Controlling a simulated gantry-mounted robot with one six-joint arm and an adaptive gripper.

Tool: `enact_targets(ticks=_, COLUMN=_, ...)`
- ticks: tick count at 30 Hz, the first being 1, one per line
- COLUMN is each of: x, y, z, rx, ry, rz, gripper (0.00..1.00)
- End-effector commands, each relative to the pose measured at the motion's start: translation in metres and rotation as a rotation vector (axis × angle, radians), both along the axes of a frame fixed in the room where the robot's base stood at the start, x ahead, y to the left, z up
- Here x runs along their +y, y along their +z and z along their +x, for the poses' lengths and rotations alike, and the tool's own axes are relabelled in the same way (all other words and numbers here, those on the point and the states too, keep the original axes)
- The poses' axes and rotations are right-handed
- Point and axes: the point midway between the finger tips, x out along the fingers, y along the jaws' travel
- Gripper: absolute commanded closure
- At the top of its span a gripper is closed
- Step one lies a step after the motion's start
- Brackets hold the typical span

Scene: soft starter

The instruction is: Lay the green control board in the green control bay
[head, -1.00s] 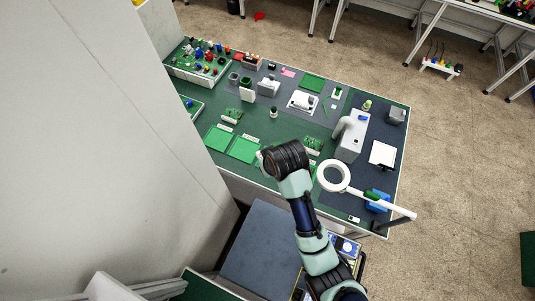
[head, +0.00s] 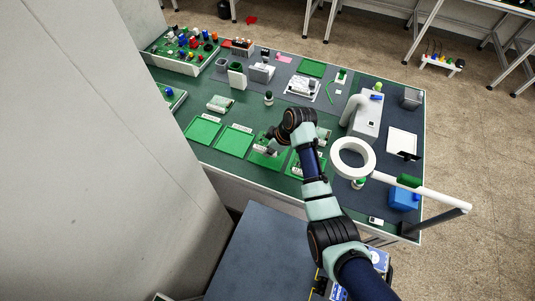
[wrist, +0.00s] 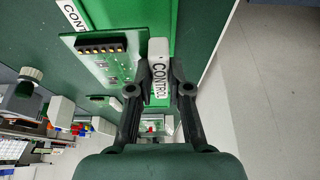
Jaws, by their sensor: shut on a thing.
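My gripper (wrist: 160,75) is shut on the white grip marked CONTROL (wrist: 160,55) of a green board. The control board (wrist: 98,62), with a black pin connector at one end, shows left of the fingers in the wrist view. In the head view my gripper (head: 268,139) is over the third green bay from the left (head: 268,161). A large green surface (wrist: 150,15) and a white label reading "CONT" (wrist: 73,14) lie behind the board in the wrist view. The board looks apart from the surface there; its exact height is unclear.
Two empty-looking green bays (head: 203,130) (head: 236,141) lie to the left. Another board (head: 220,103) lies behind them. A white ring lamp (head: 354,158) on an arm stands close to the right. Boxes and blocks fill the back of the table.

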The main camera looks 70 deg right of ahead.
Motion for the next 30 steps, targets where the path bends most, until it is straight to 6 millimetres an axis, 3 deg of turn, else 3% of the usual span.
enact_targets(ticks=8, x=0.000, y=-0.009, z=0.000, rx=0.000, ry=-0.001, rz=-0.001, gripper=1.00)
enact_targets(ticks=21, x=0.001, y=-0.052, z=0.000, rx=0.001, ry=-0.003, rz=-0.001, gripper=1.00)
enact_targets(ticks=30, x=0.001, y=-0.052, z=0.000, rx=0.001, ry=-0.003, rz=-0.001, gripper=1.00)
